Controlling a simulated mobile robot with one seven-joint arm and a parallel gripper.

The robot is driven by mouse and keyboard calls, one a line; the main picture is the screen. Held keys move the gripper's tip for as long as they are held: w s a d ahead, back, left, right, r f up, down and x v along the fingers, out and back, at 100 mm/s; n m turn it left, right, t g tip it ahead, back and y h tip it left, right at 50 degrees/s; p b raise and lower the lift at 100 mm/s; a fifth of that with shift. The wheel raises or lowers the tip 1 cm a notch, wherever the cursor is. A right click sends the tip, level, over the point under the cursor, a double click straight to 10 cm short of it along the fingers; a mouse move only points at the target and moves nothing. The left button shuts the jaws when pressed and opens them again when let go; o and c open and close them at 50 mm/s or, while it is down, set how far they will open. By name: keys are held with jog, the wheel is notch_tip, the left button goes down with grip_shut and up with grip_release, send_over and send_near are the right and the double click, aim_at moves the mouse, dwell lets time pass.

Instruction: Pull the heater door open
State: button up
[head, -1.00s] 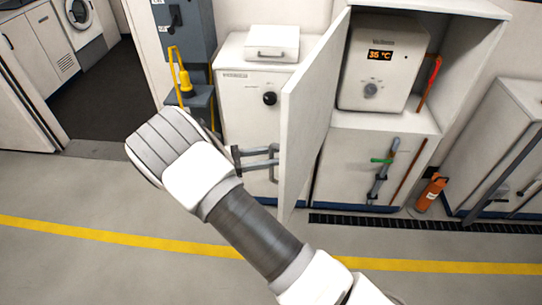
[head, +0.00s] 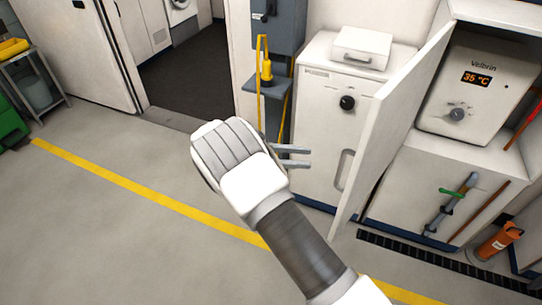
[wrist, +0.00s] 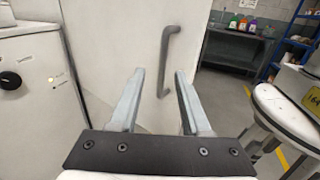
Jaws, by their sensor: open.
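The heater door (head: 392,125) is a tall white panel standing swung out from the cabinet, with the heater (head: 468,85) exposed behind it. Its grey bar handle (head: 346,170) shows past the door's free edge; it also shows in the wrist view (wrist: 168,55) on the white door face (wrist: 125,45). My gripper (head: 308,157) is open and empty, left of the handle with a gap between them. In the wrist view, my gripper (wrist: 158,72) has the handle lying between its fingers in the picture, beyond the tips.
A white cabinet (head: 325,125) with a black knob stands left of the door. A grey post with a yellow tool (head: 266,70) is further left.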

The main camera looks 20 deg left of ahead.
jog(key=s+a, duration=0.1)
jog(key=a, duration=0.6)
jog(key=shift+s+a+b, duration=0.15)
jog(key=shift+b, duration=0.15)
